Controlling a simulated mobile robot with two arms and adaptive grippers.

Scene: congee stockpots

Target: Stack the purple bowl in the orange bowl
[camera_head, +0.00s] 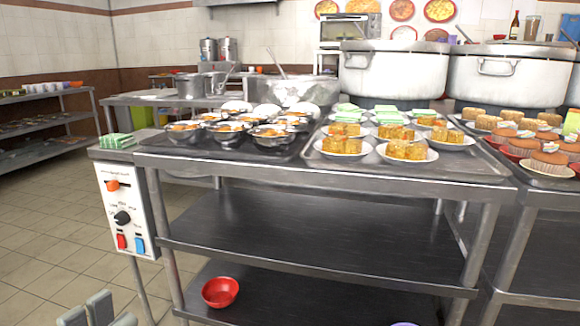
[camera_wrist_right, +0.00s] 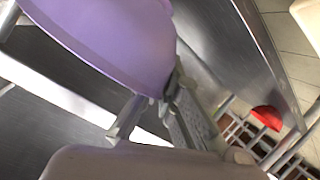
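The purple bowl (camera_wrist_right: 110,40) fills the upper left of the right wrist view, its rim at my right gripper (camera_wrist_right: 160,105). The gripper's fingers appear shut on that rim. A sliver of purple (camera_head: 404,324) shows at the bottom edge of the head view. A red-orange bowl (camera_head: 220,292) stands upright and looks empty on the low shelf, front left; it also shows in the right wrist view (camera_wrist_right: 266,117), apart from the purple bowl. My left gripper (camera_head: 98,312) shows only in part at the bottom left of the head view, apart from both bowls.
The steel table's low shelf (camera_head: 320,304) is bare around the red-orange bowl. A middle shelf (camera_head: 300,235) lies above it, with table legs at the corners. A control box (camera_head: 128,212) hangs at the left. Food trays and large pots crowd the tabletop.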

